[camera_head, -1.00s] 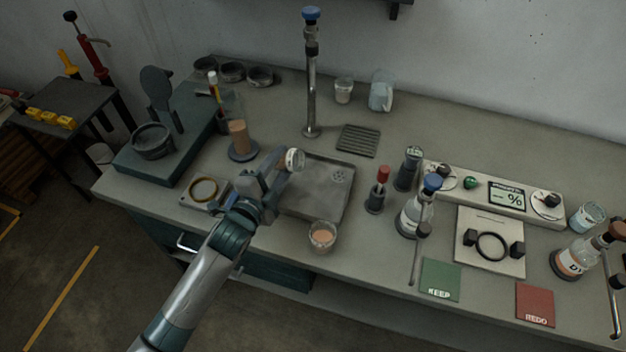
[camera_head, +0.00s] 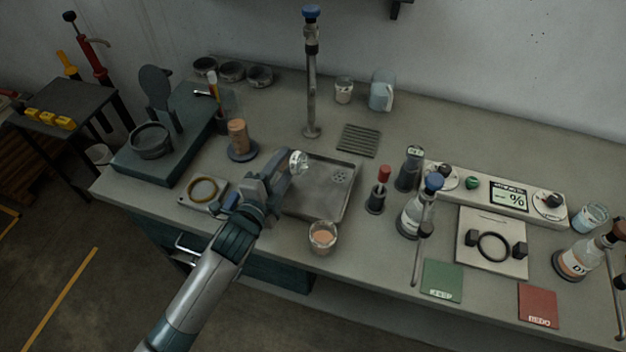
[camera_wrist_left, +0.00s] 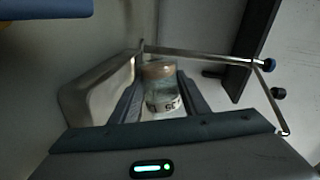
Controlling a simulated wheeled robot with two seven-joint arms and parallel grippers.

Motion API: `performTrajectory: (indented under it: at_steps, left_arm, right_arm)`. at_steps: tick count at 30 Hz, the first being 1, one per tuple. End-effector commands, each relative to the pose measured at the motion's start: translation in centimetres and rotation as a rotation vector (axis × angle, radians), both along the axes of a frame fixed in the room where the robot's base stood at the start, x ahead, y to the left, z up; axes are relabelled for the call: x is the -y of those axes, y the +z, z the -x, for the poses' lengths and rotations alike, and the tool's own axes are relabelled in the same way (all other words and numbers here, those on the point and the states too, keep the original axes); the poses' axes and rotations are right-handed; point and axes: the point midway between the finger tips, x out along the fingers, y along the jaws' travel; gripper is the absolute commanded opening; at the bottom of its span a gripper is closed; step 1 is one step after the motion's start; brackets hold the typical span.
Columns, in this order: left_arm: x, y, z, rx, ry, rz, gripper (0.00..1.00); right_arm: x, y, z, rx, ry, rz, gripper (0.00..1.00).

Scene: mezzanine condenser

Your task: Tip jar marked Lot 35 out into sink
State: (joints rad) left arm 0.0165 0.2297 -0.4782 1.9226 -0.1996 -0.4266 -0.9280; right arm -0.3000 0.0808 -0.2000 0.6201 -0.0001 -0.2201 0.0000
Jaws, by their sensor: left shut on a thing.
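My left gripper (camera_head: 283,172) is shut on a small clear jar (camera_head: 298,162) and holds it over the left back part of the grey sink (camera_head: 322,203). In the left wrist view the jar (camera_wrist_left: 160,92) sits between the two fingers, with a pale brown band at its far end. Its white label shows dark characters, partly cut off, that look like 35 upside down. The jar is tilted over; I cannot tell whether anything is left in it or pouring out. My right gripper is out of view.
A glass of peach-coloured content (camera_head: 322,237) stands at the sink's front edge. A tall tap (camera_head: 311,90) rises behind the sink. A corked holder (camera_head: 238,138) and a ring plate (camera_head: 203,191) are to the left, bottles (camera_head: 410,218) to the right.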

Motion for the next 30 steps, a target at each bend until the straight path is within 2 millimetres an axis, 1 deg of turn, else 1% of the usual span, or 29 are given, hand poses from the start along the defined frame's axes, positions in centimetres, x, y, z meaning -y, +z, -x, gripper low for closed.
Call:
performTrajectory:
  at_steps: [21,30]
  left_arm:
    - [0.64,-0.34,0.28,0.028,-0.001,-0.065,0.14]
    - [0.66,-0.09,0.28,0.038,0.0,-0.092,0.14]
  right_arm:
    - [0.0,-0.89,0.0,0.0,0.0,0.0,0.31]
    - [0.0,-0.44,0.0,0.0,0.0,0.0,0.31]
